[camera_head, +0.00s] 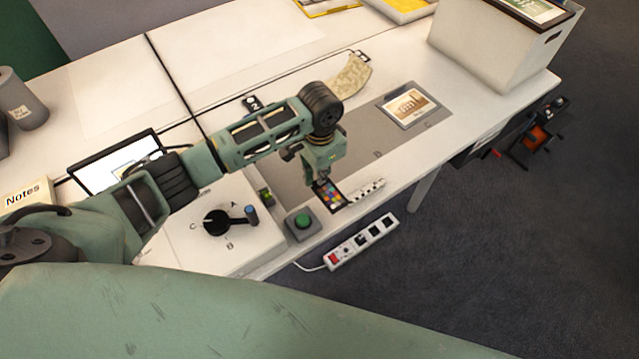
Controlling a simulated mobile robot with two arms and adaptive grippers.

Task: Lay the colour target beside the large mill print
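The colour target (330,196), a small dark card with coloured patches, is near the front edge of the table. My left gripper (321,181) points down right at its upper left part and hides some of it. The fingertips are too small and covered to tell whether they are open or closed on the card. A print of a brown building with a pale border (408,107), likely the large mill print, lies on the grey mat (372,133), up and right of the target. My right gripper is not in view.
A pale striped strip (367,189) lies just right of the target. A green button (302,223) and a white box with a dial (217,224) are to the left. A large white box (490,45) stands at the back right. The mat between target and print looks clear.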

